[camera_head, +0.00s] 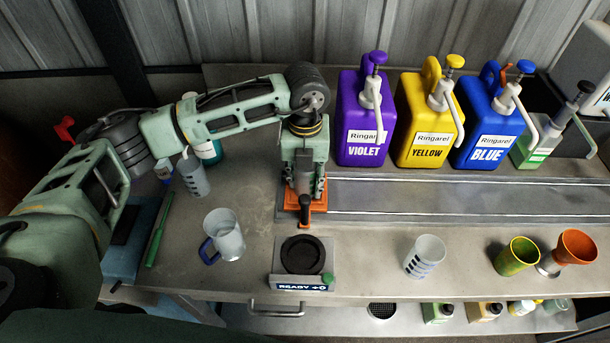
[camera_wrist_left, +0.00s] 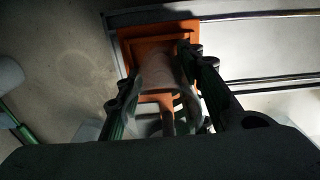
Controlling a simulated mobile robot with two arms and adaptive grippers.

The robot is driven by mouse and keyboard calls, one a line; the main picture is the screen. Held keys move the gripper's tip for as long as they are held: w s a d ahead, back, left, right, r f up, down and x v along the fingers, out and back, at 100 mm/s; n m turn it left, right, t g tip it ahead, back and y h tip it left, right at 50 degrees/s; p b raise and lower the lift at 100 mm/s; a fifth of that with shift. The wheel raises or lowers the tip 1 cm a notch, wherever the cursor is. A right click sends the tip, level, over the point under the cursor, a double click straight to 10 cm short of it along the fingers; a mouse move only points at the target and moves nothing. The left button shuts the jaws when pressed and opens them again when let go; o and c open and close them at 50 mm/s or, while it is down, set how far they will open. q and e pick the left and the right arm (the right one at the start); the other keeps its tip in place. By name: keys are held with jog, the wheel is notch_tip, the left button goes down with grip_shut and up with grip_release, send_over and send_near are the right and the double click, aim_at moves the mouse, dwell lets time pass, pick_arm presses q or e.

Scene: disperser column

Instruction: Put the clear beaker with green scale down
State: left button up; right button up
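My left gripper (camera_head: 304,186) points down over an orange stand (camera_head: 318,207) at the front edge of the metal track. In the left wrist view, its two fingers (camera_wrist_left: 160,98) are around a clear beaker (camera_wrist_left: 159,73), over the orange stand (camera_wrist_left: 128,46). A pale curved rim shows between the fingers. The scale colour is hard to make out there, and I cannot tell whether the beaker's base touches the stand. In the head view the gripper mostly hides this beaker. My right gripper is not in view.
A black round pad (camera_head: 303,255) with a READY display is in front. A blue-handled mug (camera_head: 228,240) and a grey beaker (camera_head: 193,177) stand left. Violet (camera_head: 360,110), yellow (camera_head: 425,115) and blue (camera_head: 485,125) dispensers line the back.

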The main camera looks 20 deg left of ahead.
pick_arm(q)
jog(key=o, duration=0.5)
jog(key=shift+c, duration=0.2)
jog(key=shift+r+p, duration=0.2)
jog(key=shift+p, duration=0.1)
jog(key=shift+r+b, duration=0.25)
jog(key=shift+b, duration=0.1)
notch_tip(320, 180, up, 11)
jog(key=b, duration=0.3)
jog(key=shift+r, duration=0.2)
